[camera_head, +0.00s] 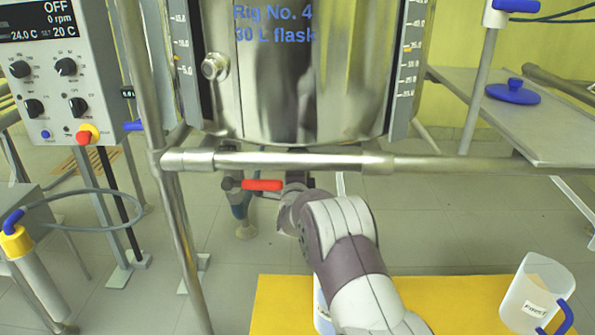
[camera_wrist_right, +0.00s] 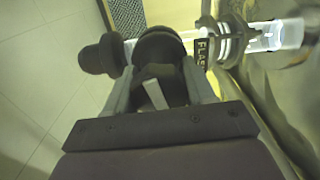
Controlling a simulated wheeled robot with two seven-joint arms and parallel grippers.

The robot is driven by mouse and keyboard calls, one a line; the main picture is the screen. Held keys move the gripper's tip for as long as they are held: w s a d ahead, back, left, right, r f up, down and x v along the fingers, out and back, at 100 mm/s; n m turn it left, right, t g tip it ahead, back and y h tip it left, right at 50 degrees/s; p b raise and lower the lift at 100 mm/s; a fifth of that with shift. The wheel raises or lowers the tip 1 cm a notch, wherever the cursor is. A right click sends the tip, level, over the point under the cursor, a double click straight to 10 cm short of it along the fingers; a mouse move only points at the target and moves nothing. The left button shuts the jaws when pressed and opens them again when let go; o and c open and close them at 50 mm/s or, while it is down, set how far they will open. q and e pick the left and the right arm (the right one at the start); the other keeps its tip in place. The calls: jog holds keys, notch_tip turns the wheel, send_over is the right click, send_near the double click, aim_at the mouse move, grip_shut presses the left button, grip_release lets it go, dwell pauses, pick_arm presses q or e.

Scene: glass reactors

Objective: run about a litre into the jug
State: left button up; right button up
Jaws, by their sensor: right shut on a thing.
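The steel reactor vessel (camera_head: 290,90), marked "Rig No. 4 30 L flask", fills the top of the head view. A red lever (camera_head: 262,185) lies level below it. My right arm reaches up to the fittings under the vessel, hiding most of them and its own fingers in the head view. In the wrist view my right gripper (camera_wrist_right: 157,82) is shut on a dark round knob (camera_wrist_right: 160,45). A dark collar tagged "FLAS…" (camera_wrist_right: 203,50) sits beside it. A clear jug (camera_head: 537,293) with a blue handle stands at the lower right. My left gripper is out of view.
A yellow surface (camera_head: 455,300) lies below the vessel. A pale object (camera_head: 322,308) there is mostly hidden by my arm. A steel frame bar (camera_head: 270,161) crosses above my wrist. A control box (camera_head: 60,70) stands left; a grey shelf (camera_head: 545,130) with a blue lid (camera_head: 513,94) stands right.

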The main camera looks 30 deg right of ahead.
jog(key=shift+f, duration=0.15)
jog(key=o, duration=1)
